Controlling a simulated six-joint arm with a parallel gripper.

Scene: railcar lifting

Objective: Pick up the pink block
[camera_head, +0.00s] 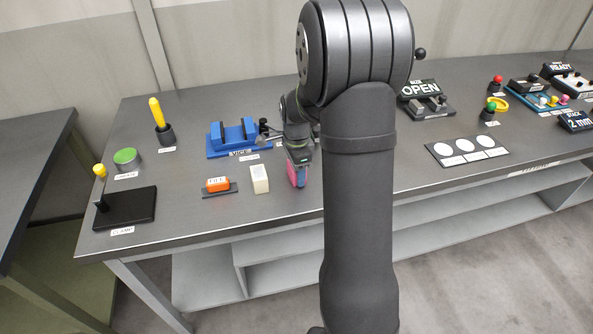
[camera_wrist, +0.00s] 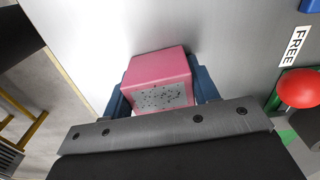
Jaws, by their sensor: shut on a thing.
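The pink block (camera_wrist: 160,80) sits between the two blue fingers of my gripper (camera_wrist: 162,90) in the wrist view, one finger against each side. Its near face is speckled grey. In the head view only a sliver of the pink block (camera_head: 291,174) shows beside the blue fingertip of my gripper (camera_head: 298,174), near the front edge of the table. My gripper is shut on it. I cannot tell whether the block touches the table or is just above it.
A white block (camera_head: 259,179) and an orange switch (camera_head: 217,185) stand left of my gripper. A blue vice (camera_head: 235,136) is behind them. A card with white circles (camera_head: 467,150) lies to the right. A red ball (camera_wrist: 299,88) and a FREE label (camera_wrist: 295,47) show in the wrist view.

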